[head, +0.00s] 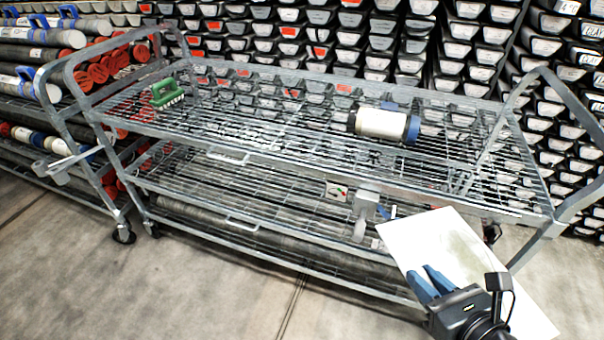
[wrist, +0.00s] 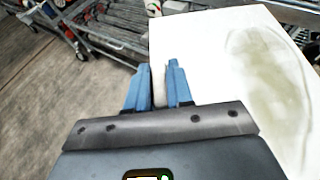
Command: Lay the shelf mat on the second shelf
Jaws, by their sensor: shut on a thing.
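The shelf mat (head: 450,243) is a flat white rectangular sheet with a faint greenish-grey stain. My gripper (head: 433,280), with blue fingers, is shut on the mat's left edge and holds it in front of the cart's right end. In the wrist view the mat (wrist: 215,62) spreads to the right of my gripper (wrist: 160,85). The second shelf (head: 270,195) is the wire level below the cart's top. It lies behind and left of the mat, and its right end is partly hidden.
The top shelf (head: 260,118) holds a green brush (head: 166,93) and a white cylinder with blue and black ends (head: 383,124). A small box with a red mark (head: 337,192) and a grey-white object (head: 364,208) are at the second shelf. Floor in front is clear.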

